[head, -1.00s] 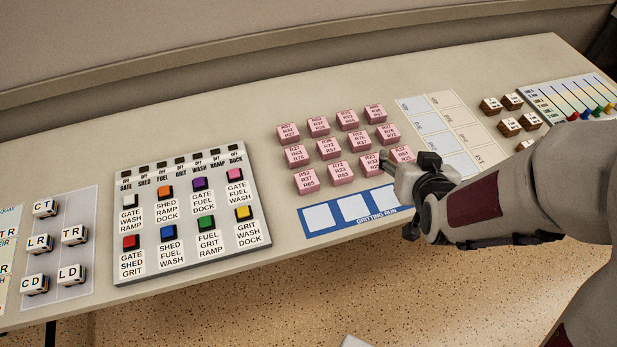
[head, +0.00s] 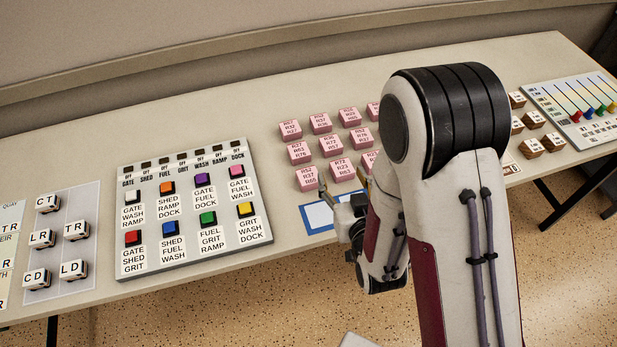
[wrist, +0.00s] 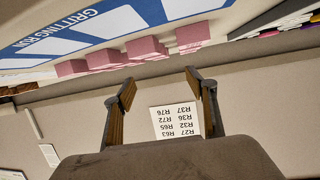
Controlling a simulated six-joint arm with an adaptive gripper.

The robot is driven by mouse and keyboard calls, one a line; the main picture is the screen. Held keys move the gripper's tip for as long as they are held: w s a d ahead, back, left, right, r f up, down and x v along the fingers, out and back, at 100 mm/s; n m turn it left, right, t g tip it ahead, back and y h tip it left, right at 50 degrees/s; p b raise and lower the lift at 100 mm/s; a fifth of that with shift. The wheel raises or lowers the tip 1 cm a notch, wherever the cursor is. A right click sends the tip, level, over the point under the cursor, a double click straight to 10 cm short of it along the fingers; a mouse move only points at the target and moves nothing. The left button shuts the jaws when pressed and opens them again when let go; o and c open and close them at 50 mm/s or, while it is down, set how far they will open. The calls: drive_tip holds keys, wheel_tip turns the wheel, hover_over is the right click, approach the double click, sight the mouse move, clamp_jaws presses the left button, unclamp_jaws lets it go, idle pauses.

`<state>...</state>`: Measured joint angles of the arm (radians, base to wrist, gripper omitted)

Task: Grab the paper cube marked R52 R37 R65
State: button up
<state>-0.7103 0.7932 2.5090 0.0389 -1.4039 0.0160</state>
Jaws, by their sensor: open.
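The pink paper cube marked R52 R37 R65 (head: 307,179) stands at the left end of the front row of pink cubes in the head view. My gripper (head: 343,190) is open and empty, to the right of and in front of this cube, over the blue-edged strip (head: 316,218). In the wrist view, which is upside down, my open fingers (wrist: 160,77) have nothing between them. The end pink cube (wrist: 193,38) there appears to be the same one; its marking is not readable. My arm hides the right side of the cube group.
Other pink cubes (head: 330,146) stand close behind and to the right. A button panel (head: 262,229) lies to the left. Brown cubes (head: 533,119) and a slider board (head: 575,136) are at the right. A card (wrist: 175,121) is on the wall. The table behind is clear.

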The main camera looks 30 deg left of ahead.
drive_tip(key=n+y, duration=0.1)
drive_tip(key=y, duration=0.1)
approach(311, 180)
drive_tip(key=shift+w+a+f, duration=0.15)
drive_tip(key=shift+w+a, duration=0.15)
drive_tip(key=shift+w, duration=0.3)
drive_tip(key=shift+w+a+f, duration=0.1)
drive_tip(key=shift+w+a, duration=0.25)
drive_tip(key=shift+w, duration=0.2)
drive_tip(key=shift+s+a+f, duration=0.2)
drive_tip(key=shift+s, duration=0.35)
drive_tip(key=shift+w, duration=0.1)
drive_tip(key=shift+x, duration=1.25)
drive_tip(key=shift+w+a, duration=0.1)
drive_tip(key=shift+x, duration=2.45)
drive_tip(key=shift+r, duration=0.2)
drive_tip(key=c, duration=1.2)
